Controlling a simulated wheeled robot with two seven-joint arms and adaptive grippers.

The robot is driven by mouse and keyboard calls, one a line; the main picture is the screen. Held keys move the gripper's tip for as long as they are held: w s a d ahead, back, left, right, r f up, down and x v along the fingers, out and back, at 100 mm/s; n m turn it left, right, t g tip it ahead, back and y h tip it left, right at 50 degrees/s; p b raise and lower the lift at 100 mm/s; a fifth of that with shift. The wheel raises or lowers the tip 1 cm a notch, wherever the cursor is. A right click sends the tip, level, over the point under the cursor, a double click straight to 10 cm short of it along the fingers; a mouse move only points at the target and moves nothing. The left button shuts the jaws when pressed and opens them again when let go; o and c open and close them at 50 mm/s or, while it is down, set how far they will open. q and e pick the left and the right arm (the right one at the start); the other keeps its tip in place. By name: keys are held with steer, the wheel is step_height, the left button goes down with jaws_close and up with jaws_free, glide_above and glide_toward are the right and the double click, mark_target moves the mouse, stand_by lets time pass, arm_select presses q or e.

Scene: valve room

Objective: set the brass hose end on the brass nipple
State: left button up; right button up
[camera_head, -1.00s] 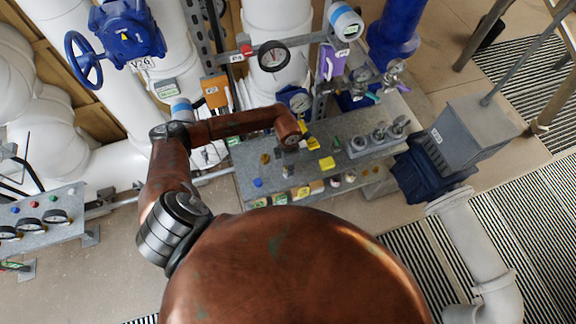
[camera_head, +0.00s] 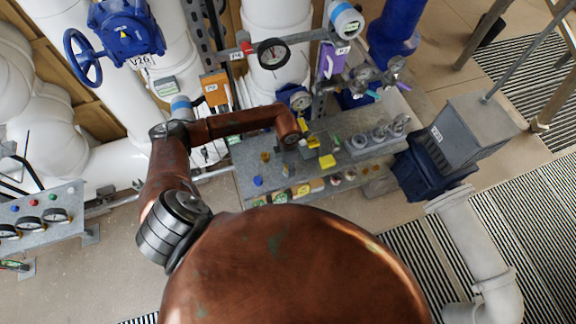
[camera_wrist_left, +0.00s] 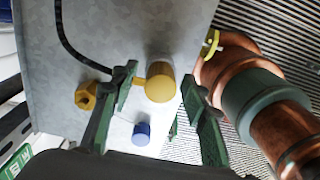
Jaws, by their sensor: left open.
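In the left wrist view, the green fingers of my left gripper (camera_wrist_left: 157,88) are apart, one on each side of a brass cylinder (camera_wrist_left: 160,84). A short brass stub on its left side points to a black hose, which passes behind the left finger. I take this cylinder for the hose end; I cannot tell whether the fingers touch it. A brass hex fitting (camera_wrist_left: 86,96) lies just left of the left finger; I cannot tell whether it is the nipple. In the head view my left arm reaches over the grey bench, and its fingers are too small to make out. My right gripper is out of view.
A blue cap (camera_wrist_left: 142,133) stands on the grey bench (camera_wrist_left: 105,30) below the cylinder.

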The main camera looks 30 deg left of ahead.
arm_select(q)
steer(key=shift+r, duration=0.25)
steer(key=r, duration=0.2)
steer(key=r+b, duration=0.1)
steer(key=r, duration=0.1)
steer(key=r+b, duration=0.1)
steer(key=r, duration=0.1)
steer(key=shift+s+d+r, duration=0.15)
steer(key=shift+s+r, duration=0.05)
steer(key=shift+s, duration=0.15)
steer(key=shift+r, duration=0.5)
